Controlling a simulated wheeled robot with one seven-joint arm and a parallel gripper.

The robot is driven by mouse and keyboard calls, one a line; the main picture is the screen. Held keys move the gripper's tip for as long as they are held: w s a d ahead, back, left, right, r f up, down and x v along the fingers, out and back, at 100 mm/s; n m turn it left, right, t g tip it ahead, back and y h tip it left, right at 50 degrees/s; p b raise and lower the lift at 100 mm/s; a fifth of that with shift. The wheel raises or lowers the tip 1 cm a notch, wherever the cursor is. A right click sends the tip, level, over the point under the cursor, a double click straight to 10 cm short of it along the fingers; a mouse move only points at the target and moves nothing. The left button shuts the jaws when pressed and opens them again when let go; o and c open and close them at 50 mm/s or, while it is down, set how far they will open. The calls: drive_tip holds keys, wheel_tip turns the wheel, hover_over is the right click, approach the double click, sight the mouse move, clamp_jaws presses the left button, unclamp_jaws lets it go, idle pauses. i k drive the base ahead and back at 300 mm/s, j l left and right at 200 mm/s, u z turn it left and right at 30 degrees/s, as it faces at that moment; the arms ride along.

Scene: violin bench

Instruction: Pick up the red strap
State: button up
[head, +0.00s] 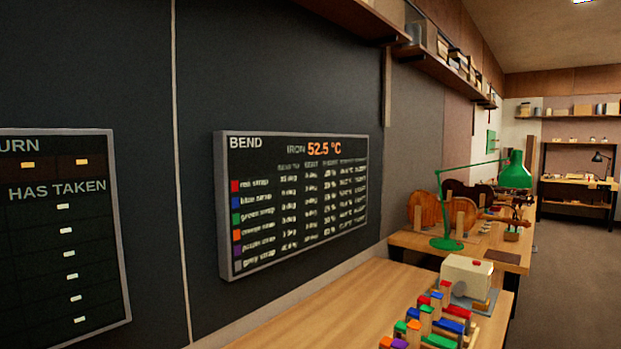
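Several small coloured pieces sit on a wooden rack at the bottom right of the head view. Red ones show at the back of the rack (445,284) and as a wider red piece (458,311). I cannot tell which of the red pieces is the red strap. Blue (448,326), green (438,341), orange (386,342) and purple (399,344) pieces are beside them. The rack's front is cut off by the picture's lower edge. My gripper is not in view.
The wooden bench (310,316) is clear left of the rack. A cream box-shaped device (467,279) stands behind the rack. A wall board (295,195) reads "BEND, IRON 52.5 °C". A green lamp (447,242) and violin bodies (425,212) are on the farther bench.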

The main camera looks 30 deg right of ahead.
sight(445, 286)
drive_tip(key=i+l, duration=0.15)
drive_tip(key=l, duration=0.25)
drive_tip(key=i+l+u, duration=0.15)
drive_tip(key=l, duration=0.7)
drive_tip(key=i+l+u, duration=0.15)
drive_tip(key=l, duration=0.25)
drive_tip(key=i+l, duration=0.1)
drive_tip(key=l, duration=0.35)
drive_tip(key=i+u, duration=0.05)
